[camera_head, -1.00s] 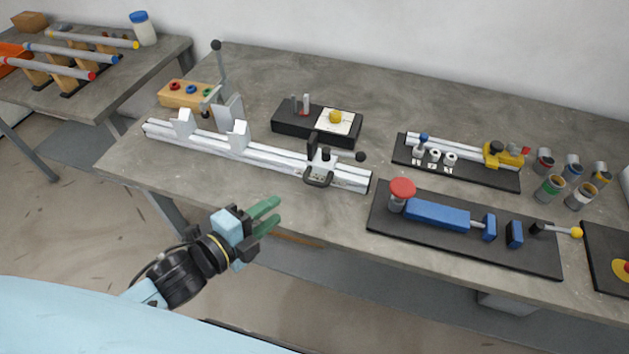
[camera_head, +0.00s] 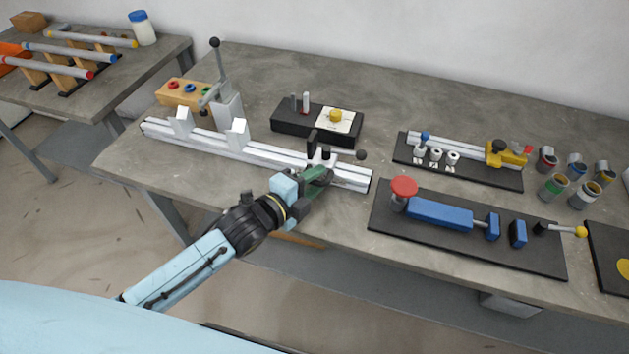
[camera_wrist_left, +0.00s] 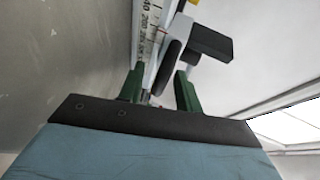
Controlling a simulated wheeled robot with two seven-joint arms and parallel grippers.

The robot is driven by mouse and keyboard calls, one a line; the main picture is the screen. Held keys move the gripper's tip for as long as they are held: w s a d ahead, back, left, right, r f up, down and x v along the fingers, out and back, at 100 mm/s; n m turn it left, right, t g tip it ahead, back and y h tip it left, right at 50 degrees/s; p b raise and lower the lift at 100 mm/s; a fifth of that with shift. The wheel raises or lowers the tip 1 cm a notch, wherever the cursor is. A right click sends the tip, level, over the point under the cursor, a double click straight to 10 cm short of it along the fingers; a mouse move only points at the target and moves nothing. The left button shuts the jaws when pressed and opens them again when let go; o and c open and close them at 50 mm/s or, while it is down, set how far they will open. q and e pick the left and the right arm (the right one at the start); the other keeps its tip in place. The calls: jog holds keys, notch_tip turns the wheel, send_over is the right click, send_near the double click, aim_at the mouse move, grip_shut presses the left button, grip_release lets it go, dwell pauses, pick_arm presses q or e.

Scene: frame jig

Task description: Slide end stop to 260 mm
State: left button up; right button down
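The end stop (camera_head: 312,146) is a carriage with a black upright plate and a dark handle on the right part of the white rail (camera_head: 265,153). My left gripper (camera_head: 322,173) has green fingers and is at the front of the end stop, hiding its front handle in the head view. In the left wrist view the fingers (camera_wrist_left: 160,72) are apart, with the black handle (camera_wrist_left: 171,64) of the end stop between or just beyond their tips. Contact cannot be told. The rail's printed scale (camera_wrist_left: 153,32) shows there, too partial to read a position. My right gripper is not in view.
White blocks (camera_head: 238,132) and a lever clamp (camera_head: 222,100) stand along the left of the rail. A black box (camera_head: 290,124) sits behind it. A black board with a blue clamp (camera_head: 438,214) lies to the right. The bench front edge runs below my left arm.

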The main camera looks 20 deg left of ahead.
pick_arm(q)
jog(key=shift+w, duration=0.1)
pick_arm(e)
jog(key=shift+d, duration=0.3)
pick_arm(q)
jog(key=shift+c, duration=0.4)
